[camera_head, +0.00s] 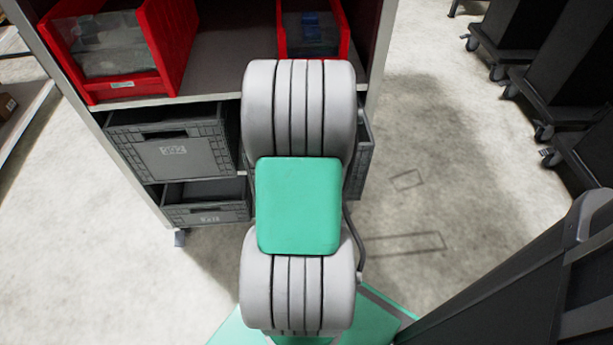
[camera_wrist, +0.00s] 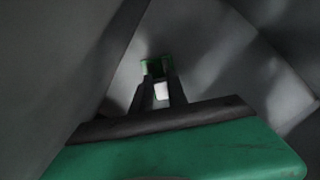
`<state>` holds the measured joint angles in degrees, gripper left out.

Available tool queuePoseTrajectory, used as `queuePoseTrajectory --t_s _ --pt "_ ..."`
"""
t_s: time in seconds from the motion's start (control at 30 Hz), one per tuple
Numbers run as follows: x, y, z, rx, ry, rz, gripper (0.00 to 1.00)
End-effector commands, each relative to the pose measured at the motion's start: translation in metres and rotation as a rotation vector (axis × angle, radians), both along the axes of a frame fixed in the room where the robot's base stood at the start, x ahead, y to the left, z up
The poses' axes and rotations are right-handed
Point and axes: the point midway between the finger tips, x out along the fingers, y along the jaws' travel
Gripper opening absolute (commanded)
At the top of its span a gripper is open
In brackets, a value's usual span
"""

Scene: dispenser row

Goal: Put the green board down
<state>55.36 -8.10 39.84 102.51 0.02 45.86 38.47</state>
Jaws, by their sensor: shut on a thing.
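My gripper (camera_wrist: 159,80) shows in the wrist view as two dark fingers reaching away from the camera. It is shut on the green board (camera_wrist: 156,66), a small green piece at the fingertips. Only a little of the board shows, and its full shape and tilt cannot be made out. A small bright white patch shows between the fingers. In the head view my own arm fills the middle, and neither the gripper nor the board can be seen there.
A shelf rack (camera_head: 219,60) stands behind my arm. It holds red bins (camera_head: 175,45) above and grey crates (camera_head: 172,152) below. Dark wheeled carts (camera_head: 560,90) stand at the upper right. A dark panel (camera_head: 530,275) fills the lower right. Floor (camera_head: 450,190) is clear right of my arm.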

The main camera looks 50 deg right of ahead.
Motion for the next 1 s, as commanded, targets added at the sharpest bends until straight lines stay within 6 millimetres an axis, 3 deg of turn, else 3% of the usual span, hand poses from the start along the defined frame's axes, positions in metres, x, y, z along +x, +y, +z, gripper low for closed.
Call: queuePoseTrajectory --t_s 0.33,0.37,0.6,0.87,1.0 --pt "0.0 -0.001 -0.005 -0.001 -0.001 0.0 0.0" --pt "0.0 -0.001 -0.005 -0.002 -0.001 0.0 0.2" --pt "0.0 -0.001 -0.005 -0.002 -0.001 0.0 0.39" --pt "0.0 -0.001 -0.004 -0.002 -0.002 0.0 0.41" --pt "0.001 -0.001 0.013 -0.004 -0.003 0.0 0.41"
